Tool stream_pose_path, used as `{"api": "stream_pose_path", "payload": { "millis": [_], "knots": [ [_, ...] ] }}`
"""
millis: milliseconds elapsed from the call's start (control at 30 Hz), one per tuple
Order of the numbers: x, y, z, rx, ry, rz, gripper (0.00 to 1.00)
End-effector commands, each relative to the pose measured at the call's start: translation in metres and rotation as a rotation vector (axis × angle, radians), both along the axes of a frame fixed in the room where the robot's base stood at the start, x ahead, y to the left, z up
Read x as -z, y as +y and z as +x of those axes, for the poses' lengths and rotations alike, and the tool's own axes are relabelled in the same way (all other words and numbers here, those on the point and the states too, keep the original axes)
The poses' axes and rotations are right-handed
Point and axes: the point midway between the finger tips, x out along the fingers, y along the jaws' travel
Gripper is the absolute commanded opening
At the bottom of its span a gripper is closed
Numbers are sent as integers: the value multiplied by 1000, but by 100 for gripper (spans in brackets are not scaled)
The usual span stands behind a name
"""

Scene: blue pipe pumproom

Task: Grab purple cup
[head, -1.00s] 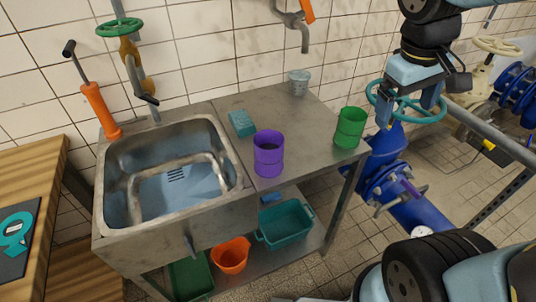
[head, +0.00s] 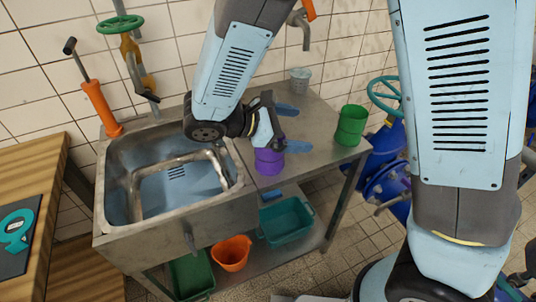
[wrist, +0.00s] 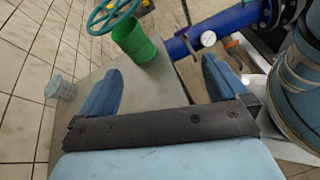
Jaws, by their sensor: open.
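The purple cup (head: 268,162) stands upright on the steel counter beside the sink. My gripper (head: 306,129) is over the counter with its two blue fingers spread and pointing right, toward the green cup's side. In the head view the gripper and wrist cover the upper part of the purple cup. I cannot tell whether they touch it. In the wrist view my gripper (wrist: 162,66) has nothing between its fingers but bare counter, and the purple cup does not show there.
A green cup (head: 351,125) stands at the counter's right end, beyond the fingertips in the wrist view (wrist: 133,40). The sink (head: 112,190) lies left. Blue pipework (head: 385,182) stands right of the counter.

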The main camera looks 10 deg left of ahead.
Motion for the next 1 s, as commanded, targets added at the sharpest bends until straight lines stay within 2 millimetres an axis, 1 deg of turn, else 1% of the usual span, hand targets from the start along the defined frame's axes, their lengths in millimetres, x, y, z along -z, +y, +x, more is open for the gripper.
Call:
{"api": "stream_pose_path", "payload": {
  "millis": [33,100,200,300,400,500,600,700,767,1000],
  "knots": [
    [10,17,-5,-64,4,-57,100],
    [21,38,-12,-149,3,-134,100],
    [37,68,-24,-265,-7,-238,100],
    [52,93,-37,-368,-23,-326,100],
    [64,113,-49,-448,-39,-392,100],
    [72,126,-58,-502,-51,-437,100],
    [77,133,-63,-532,-59,-462,100],
    [79,132,-60,-541,-63,-470,100],
    [78,127,-54,-541,-64,-471,100],
    [78,102,-20,-539,-62,-470,100]
  ]
}}
